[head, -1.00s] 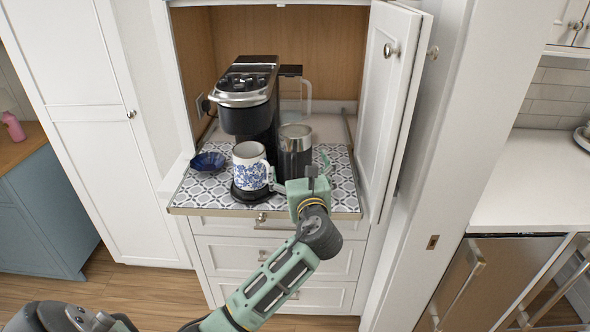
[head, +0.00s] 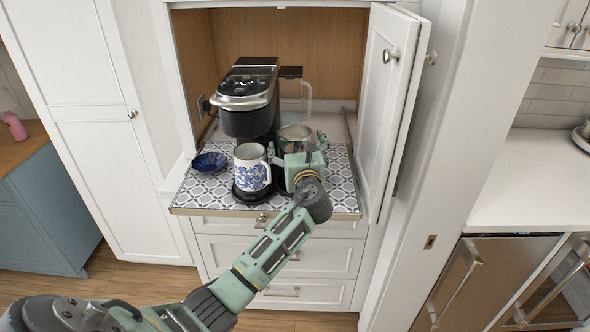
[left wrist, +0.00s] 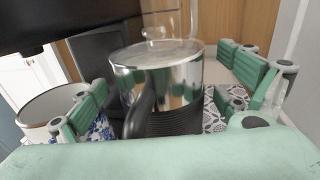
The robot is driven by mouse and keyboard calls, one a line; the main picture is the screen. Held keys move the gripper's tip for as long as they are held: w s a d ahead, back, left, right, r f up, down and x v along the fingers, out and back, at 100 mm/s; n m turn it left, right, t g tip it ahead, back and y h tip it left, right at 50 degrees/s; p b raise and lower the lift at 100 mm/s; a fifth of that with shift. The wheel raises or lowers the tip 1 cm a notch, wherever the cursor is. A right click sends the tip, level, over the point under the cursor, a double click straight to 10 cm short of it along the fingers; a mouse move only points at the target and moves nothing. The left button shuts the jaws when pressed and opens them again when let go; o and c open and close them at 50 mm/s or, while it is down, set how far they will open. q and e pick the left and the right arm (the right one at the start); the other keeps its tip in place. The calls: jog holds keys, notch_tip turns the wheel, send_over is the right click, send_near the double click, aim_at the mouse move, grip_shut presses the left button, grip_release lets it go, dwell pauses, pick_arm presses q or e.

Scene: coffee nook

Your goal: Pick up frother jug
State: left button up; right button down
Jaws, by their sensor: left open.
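The frother jug (head: 295,132) stands upright on the patterned mat, right of the coffee machine. It has a shiny steel top and a dark lower part; my gripper hides much of it in the head view. In the left wrist view the jug (left wrist: 165,72) is in the middle, with its black handle towards me. My left gripper (head: 297,155) is open at the jug's near side, with a green finger to either side of it in the left wrist view (left wrist: 170,88). Whether the fingers touch the jug I cannot tell. My right gripper is not in view.
A blue-and-white mug (head: 251,168) stands close left of the jug, near my left finger. The coffee machine (head: 247,95) rises behind the mug. A clear pitcher (head: 305,100) is behind the jug. A blue bowl (head: 209,161) sits at left. An open cabinet door (head: 388,120) bounds the right.

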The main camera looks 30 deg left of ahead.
pick_arm(q)
jog(key=shift+c, duration=0.7)
jog(key=c, duration=2)
jog(key=shift+r, duration=0.2)
jog(key=shift+c, duration=0.3)
